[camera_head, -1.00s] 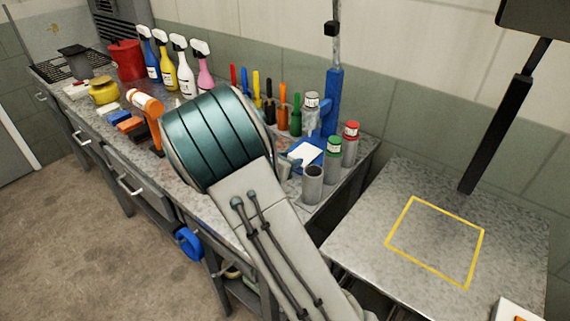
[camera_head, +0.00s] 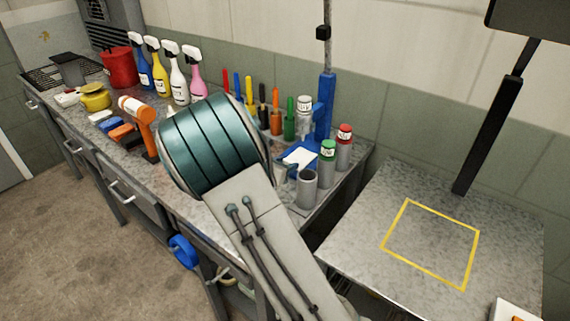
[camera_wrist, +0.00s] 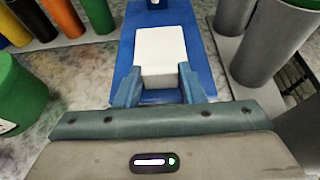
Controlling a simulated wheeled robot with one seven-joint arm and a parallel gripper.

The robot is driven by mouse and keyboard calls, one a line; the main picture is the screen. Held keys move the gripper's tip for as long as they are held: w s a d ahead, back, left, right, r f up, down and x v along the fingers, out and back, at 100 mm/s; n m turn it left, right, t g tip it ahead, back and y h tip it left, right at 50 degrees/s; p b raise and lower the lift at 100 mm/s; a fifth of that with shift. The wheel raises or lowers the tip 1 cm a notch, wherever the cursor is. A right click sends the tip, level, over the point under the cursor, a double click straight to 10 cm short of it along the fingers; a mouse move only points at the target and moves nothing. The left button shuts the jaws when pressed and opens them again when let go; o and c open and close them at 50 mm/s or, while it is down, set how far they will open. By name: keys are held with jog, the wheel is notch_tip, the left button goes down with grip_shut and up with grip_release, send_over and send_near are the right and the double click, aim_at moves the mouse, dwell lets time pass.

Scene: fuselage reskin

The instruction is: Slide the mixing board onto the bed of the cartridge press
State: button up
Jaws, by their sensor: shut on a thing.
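The mixing board, a small white plate, shows in the wrist view (camera_wrist: 160,48) and the head view (camera_head: 299,157). My gripper (camera_wrist: 159,83) is shut on its near edge. The board is over the blue base of the cartridge press (camera_wrist: 205,70). Blue shows on both sides of the board and beyond it. I cannot tell whether the board rests flat on the bed. In the head view the blue press column (camera_head: 326,105) stands behind the board, and my arm hides part of the area in front.
Right of the press stand an open grey cylinder (camera_head: 307,188), a green-capped cartridge (camera_head: 327,160) and a red-capped one (camera_head: 344,145). Several upright coloured tools (camera_head: 276,118) and spray bottles (camera_head: 178,80) line the back left. A separate table with a yellow square (camera_head: 432,245) is clear.

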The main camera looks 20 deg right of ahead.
jog(key=o, duration=1.1)
jog(key=shift+c, duration=0.2)
jog(key=shift+a, duration=0.1)
